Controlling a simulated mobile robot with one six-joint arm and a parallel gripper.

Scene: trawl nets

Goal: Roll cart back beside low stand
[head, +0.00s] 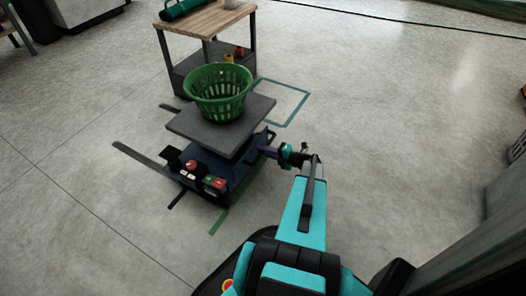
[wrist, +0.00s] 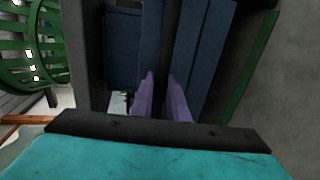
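What looks like the cart, with a flat grey top (head: 185,127) and a dark blue base (head: 207,167), stands mid-floor. A green basket (head: 220,108) sits upright on its top; part of it shows at the left of the wrist view (wrist: 32,45). What looks like the low stand (head: 208,22), wood-topped with a lower shelf, is behind it, apart from it. My gripper (head: 268,152) is at the cart's right side. In the wrist view its purple fingers (wrist: 162,100) point in among the cart's dark blue parts (wrist: 205,60). Whether they close on anything is unclear.
A teal floor outline (head: 296,105) lies behind and right of the cart, beside the stand. Dark strips (head: 138,154) lie left of the cart and a green strip (head: 220,221) in front. Open floor lies to the right and left. Grey equipment (head: 470,250) edges the lower right.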

